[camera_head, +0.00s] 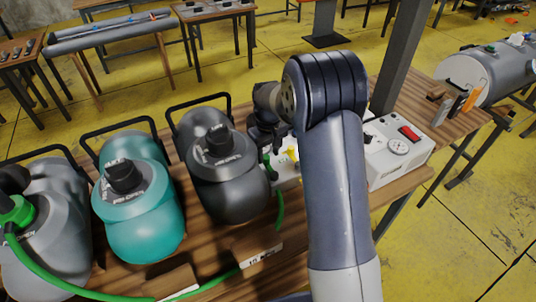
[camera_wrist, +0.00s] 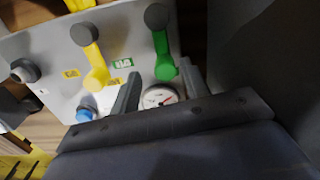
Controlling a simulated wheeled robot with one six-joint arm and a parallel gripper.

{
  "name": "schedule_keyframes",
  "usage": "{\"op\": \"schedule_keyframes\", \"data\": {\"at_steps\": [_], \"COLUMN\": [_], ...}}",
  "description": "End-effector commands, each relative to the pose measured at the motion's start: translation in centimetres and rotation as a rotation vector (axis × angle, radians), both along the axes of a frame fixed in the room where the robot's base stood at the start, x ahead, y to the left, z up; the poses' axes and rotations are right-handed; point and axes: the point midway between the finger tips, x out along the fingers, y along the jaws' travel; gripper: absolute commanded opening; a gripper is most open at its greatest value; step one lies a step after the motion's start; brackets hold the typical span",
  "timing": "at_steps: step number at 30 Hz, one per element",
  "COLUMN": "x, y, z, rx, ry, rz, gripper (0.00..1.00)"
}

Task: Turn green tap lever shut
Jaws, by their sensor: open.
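The green tap lever (camera_wrist: 163,55) with a dark round knob stands on a pale panel (camera_wrist: 60,45) in the wrist view. Its knob is toward the top of the picture and its green base is toward the bottom. My gripper (camera_wrist: 160,82) is open, with one dark finger on each side of the space below the lever's base. I cannot tell whether a finger touches the lever. In the head view my gripper (camera_head: 266,140) is over the panel (camera_head: 285,178), and my arm hides part of it.
A yellow lever (camera_wrist: 95,62) stands left of the green one, with a blue knob (camera_wrist: 85,114) below it. A gauge (camera_wrist: 159,97) is near my fingers. Grey and teal canisters (camera_head: 140,215) and a green hose (camera_head: 90,290) crowd the bench. A white gauge box (camera_head: 405,160) stands right of my arm.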

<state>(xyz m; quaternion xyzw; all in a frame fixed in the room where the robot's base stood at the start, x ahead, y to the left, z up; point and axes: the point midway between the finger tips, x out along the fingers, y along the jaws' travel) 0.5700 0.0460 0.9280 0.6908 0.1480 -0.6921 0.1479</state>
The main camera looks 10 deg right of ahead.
Motion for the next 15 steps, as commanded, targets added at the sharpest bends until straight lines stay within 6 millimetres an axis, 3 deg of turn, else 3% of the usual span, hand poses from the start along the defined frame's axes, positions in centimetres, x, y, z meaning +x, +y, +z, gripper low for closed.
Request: {"op": "schedule_keyframes", "data": {"at_steps": [9,15], "x": [0.1,0.1], "y": [0.0,0.0], "z": [6.4,9.0], "rx": [0.001,0.0], "ry": [-0.006,-0.005], "rz": [0.0,0.0], "gripper": [0.44,0.44]}}
